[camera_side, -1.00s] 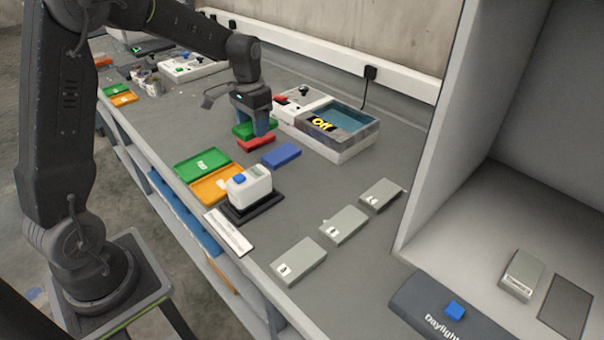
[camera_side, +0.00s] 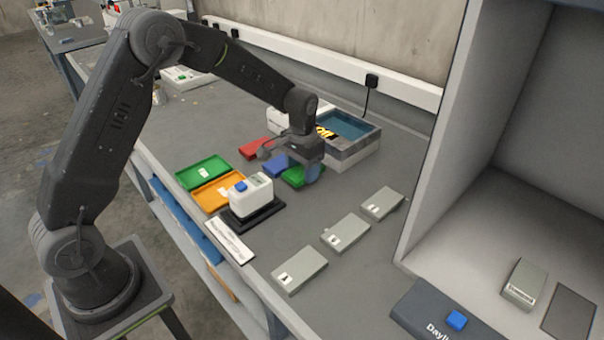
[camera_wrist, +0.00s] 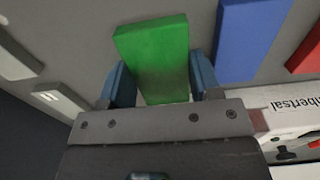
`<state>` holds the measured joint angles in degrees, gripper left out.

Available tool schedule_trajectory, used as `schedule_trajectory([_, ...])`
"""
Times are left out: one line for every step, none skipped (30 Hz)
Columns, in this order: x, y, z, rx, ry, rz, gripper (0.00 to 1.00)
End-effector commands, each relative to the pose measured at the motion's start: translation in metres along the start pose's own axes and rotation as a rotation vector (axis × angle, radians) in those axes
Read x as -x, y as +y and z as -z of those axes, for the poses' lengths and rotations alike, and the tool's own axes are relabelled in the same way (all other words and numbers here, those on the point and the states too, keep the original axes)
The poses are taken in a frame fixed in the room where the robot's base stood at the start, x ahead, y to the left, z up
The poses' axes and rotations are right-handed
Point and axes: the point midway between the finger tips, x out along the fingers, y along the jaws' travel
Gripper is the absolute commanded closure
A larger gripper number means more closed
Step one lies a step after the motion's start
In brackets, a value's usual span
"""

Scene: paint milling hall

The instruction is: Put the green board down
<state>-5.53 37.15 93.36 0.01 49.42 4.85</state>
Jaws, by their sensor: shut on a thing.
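The green board (camera_side: 291,178) is between the blue fingers of my gripper (camera_side: 304,171), which is shut on it. It also fills the middle of the wrist view (camera_wrist: 152,52), with a finger at each side. It is low over the bench, on the right of the blue board (camera_side: 274,165). I cannot tell whether it touches the bench. The blue board also shows in the wrist view (camera_wrist: 250,40), apart from the green one. My wrist hides part of the green board in the side view.
A red board (camera_side: 256,149) lies behind the blue one. A green tray (camera_side: 188,178) and an orange tray (camera_side: 209,197) are at left, beside a white device (camera_side: 252,192). Three grey blocks (camera_side: 345,232) stand in front.

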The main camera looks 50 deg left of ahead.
Motion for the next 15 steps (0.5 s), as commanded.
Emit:
schedule_trajectory([-0.009, 0.0, -0.001, 0.0, -0.005, 0.0, 0.66])
schedule_trajectory([-0.013, 0.0, -0.001, 0.0, -0.003, 0.0, 0.66])
schedule_trajectory([-0.017, 0.0, -0.001, 0.0, -0.003, 0.0, 0.66])
schedule_trajectory([-0.019, 0.0, -0.001, 0.0, -0.002, 0.0, 0.66])
schedule_trajectory([-0.02, 0.0, -0.001, 0.0, -0.001, 0.0, 0.66])
schedule_trajectory([-0.02, 0.0, 0.0, 0.0, 0.0, 0.0, 0.66])
schedule_trajectory([-0.02, 0.0, 0.0, 0.0, 0.001, 0.0, 0.66])
schedule_trajectory([-0.02, 0.0, 0.0, 0.0, 0.001, 0.0, 0.66])
schedule_trajectory([-0.02, -0.001, 0.0, 0.0, 0.001, 0.0, 0.66])
schedule_trajectory([-0.02, -0.001, 0.0, 0.0, 0.001, 0.0, 0.66])
schedule_trajectory([-0.02, -0.001, 0.0, 0.0, 0.0, 0.0, 0.66])
schedule_trajectory([-0.02, -0.001, 0.0, 0.0, 0.0, 0.0, 0.66])
schedule_trajectory([-0.021, -0.001, -0.001, 0.0, 0.0, 0.0, 0.66])
schedule_trajectory([-0.022, -0.001, -0.001, 0.0, 0.0, 0.0, 0.66])
schedule_trajectory([-0.023, -0.001, -0.001, 0.0, -0.001, 0.0, 0.66])
